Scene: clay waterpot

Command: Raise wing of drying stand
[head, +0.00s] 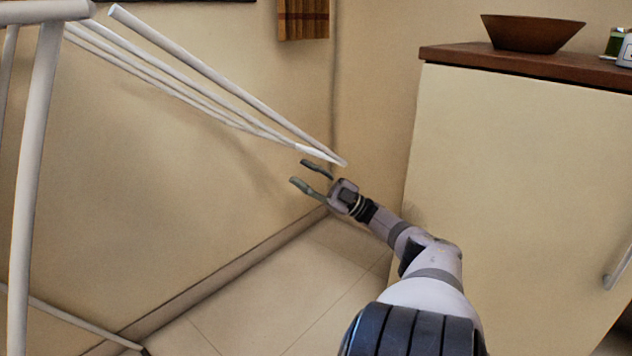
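The drying stand (33,170) is a white tubular frame at the left of the head view, only partly in the picture. Its wing (215,80), a set of white rods, slants down to the right from the top of the frame. My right gripper (307,174) is just below the wing's lower right end. Its two fingers are apart and point left, with nothing between them. The picture does not clearly show whether a finger touches the wing. My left gripper is not in view.
A cream cabinet (515,190) with a brown top stands at the right, close to my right arm. A brown bowl (530,33) sits on it. The beige wall (150,190) is behind the wing. The tiled floor (290,285) below is clear.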

